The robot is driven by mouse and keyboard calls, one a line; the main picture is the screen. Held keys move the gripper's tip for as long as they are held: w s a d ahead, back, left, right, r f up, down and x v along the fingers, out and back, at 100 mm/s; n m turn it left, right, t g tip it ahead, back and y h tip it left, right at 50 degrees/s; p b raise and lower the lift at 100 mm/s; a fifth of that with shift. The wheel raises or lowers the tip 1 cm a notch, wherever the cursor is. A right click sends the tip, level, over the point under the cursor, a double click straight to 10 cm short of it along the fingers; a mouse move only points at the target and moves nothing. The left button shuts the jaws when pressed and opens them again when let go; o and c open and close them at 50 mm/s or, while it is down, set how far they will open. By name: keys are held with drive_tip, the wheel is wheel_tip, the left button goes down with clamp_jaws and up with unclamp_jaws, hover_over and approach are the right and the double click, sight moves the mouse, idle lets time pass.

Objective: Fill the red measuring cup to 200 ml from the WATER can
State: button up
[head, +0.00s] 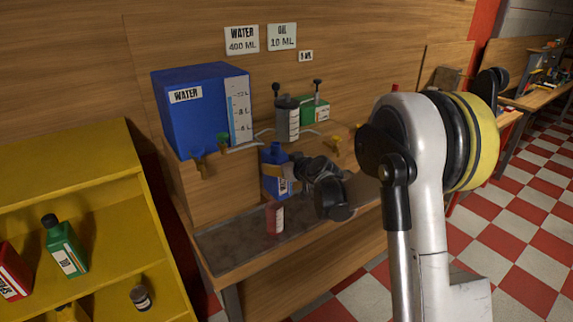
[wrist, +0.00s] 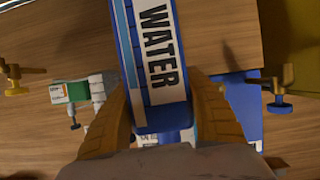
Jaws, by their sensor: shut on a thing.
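The blue WATER can (wrist: 160,50) is between the two tan fingers of my gripper (wrist: 163,100), which is shut on it. Its white label with the word WATER faces the wrist camera. In the head view the blue can (head: 274,156) looks roughly upright above the bench, partly hidden by my gripper (head: 280,176). The red measuring cup (head: 275,217) stands on the dark bench tray (head: 235,243), just below the can in the picture. It has a pale scale strip, but its liquid level cannot be read. I cannot tell whether water is flowing.
A large blue WATER tank (head: 195,110) with a tap (head: 203,165) stands behind on a wooden ledge. A grey container (head: 287,118) and a green box (head: 315,110) stand beside it. A yellow shelf (head: 75,185) with bottles is at left. The tray's left part is clear.

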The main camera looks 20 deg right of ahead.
drive_tip(key=shift+w+d+f+n+h+b, duration=0.15)
drive_tip(key=shift+d+f+n+h+b, duration=0.2)
drive_tip(key=shift+f, duration=0.4)
drive_tip(key=shift+w+d+f+n+h+b, duration=0.15)
drive_tip(key=shift+d+f+n+b, duration=0.3)
drive_tip(key=shift+f, duration=0.3)
drive_tip(key=w+d+f+n+t+h+b, duration=0.1)
drive_tip(key=d+f+n+t+h+b, duration=0.3)
drive_tip(key=f+n+b, duration=0.4)
drive_tip(key=n+b, duration=0.1)
drive_tip(key=b, duration=0.2)
drive_tip(key=shift+w+d+n, duration=0.2)
drive_tip(key=shift+n, duration=0.2)
drive_tip(key=shift+n+t+b, duration=0.4)
drive_tip(key=shift+b, duration=0.1)
idle(4.5)
